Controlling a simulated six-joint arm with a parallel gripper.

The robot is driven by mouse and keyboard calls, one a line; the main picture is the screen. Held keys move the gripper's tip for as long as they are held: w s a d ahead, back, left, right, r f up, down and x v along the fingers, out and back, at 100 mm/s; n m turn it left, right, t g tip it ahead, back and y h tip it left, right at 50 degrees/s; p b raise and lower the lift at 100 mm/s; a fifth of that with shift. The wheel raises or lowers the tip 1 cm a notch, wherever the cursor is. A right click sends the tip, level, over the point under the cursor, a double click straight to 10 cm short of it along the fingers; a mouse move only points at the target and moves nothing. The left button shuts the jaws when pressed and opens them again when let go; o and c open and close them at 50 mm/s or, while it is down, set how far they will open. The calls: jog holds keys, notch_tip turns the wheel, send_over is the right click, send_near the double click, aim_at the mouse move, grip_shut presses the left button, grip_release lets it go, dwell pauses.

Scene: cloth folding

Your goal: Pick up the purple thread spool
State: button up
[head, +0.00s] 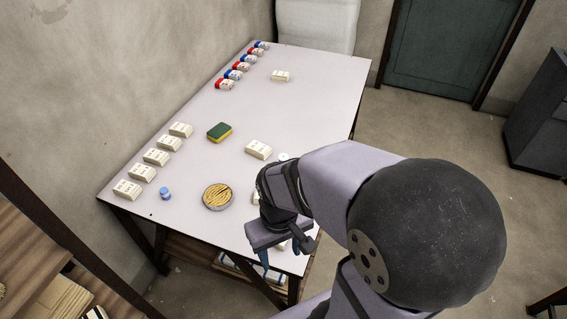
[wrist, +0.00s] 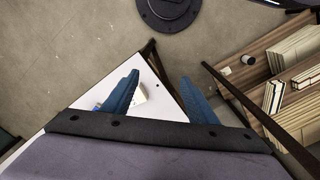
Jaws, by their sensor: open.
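A small blue-purple cylinder (head: 165,194), which looks like the thread spool, stands near the left front corner of the table (head: 185,225) in the head view. My gripper (head: 284,254) is at the table's right front edge, well to the right of the spool and apart from it. In the wrist view my gripper (wrist: 160,78) shows two blue fingers spread apart with nothing held. I cannot make out the spool in the wrist view.
Several cream boxes (head: 156,157) line the left edge. A green-yellow sponge (head: 219,132) and another cream box (head: 258,150) lie mid-table. Red and blue items (head: 233,74) stand far back.

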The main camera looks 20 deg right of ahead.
jog(key=w+d+f+n+h+b, duration=0.3)
jog(key=w+d+f+n+b, duration=0.3)
jog(key=w+b, duration=0.15)
jog(key=n+t+h+b, duration=0.5)
jog(key=n+h+b, duration=0.1)
jog(key=n+b, duration=0.7)
send_near(283, 157)
jog(key=shift+n, duration=0.5)
jog(key=s+f, duration=0.1)
jog(key=s, duration=0.1)
jog(key=s+d+f, duration=0.1)
jog(key=s, duration=0.1)
jog(key=s+d+f+p, duration=0.1)
jog(key=s, duration=0.2)
jog(key=shift+s+f, duration=0.1)
jog(key=shift+f, duration=0.1)
jog(key=w+n+t+b, duration=0.1)
jog(key=w, duration=0.1)
jog(key=w+n+h+b, duration=0.1)
jog(key=w+n, duration=0.1)
jog(key=w+n+t+b, duration=0.1)
jog(key=w, duration=0.2)
jog(key=shift+w+f+t+h, duration=0.1)
jog(key=shift+t+h, duration=0.2)
jog(key=shift+h, duration=0.1)
jog(key=shift+w+n, duration=0.25)
jog(key=shift+n, duration=0.15)
jog(key=shift+x, duration=3.5)
jog(key=shift+c, duration=0.7)
jog(key=c, duration=1)
